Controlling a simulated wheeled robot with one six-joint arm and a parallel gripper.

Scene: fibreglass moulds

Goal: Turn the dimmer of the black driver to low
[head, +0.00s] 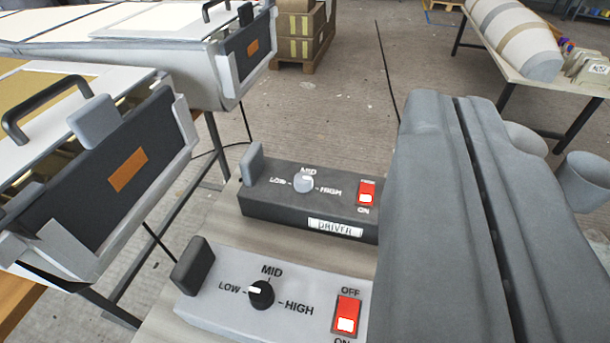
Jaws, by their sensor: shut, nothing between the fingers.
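The black driver (275,210), a dark box with a DRIVER label, sits on a bench in the middle of the head view. Its light grey dimmer knob (303,184) stands among LOW, MID and HIGH marks. The knob's pointer is small and seems to face up near MID. A red rocker switch (367,193) is at the box's right. My gripper (456,100), two large grey fingers, fills the right side. It is shut and empty, with a thin dark seam between the fingers. The fingers look to be right of the driver and cover part of the bench.
A grey driver (210,308) with a black knob (260,294) and a red switch (346,315) sits nearer. The black knob's white mark faces LOW. Moulds with dark end panels (115,185) stand at left. Grey cylinders (581,180) show at right. Open floor lies beyond.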

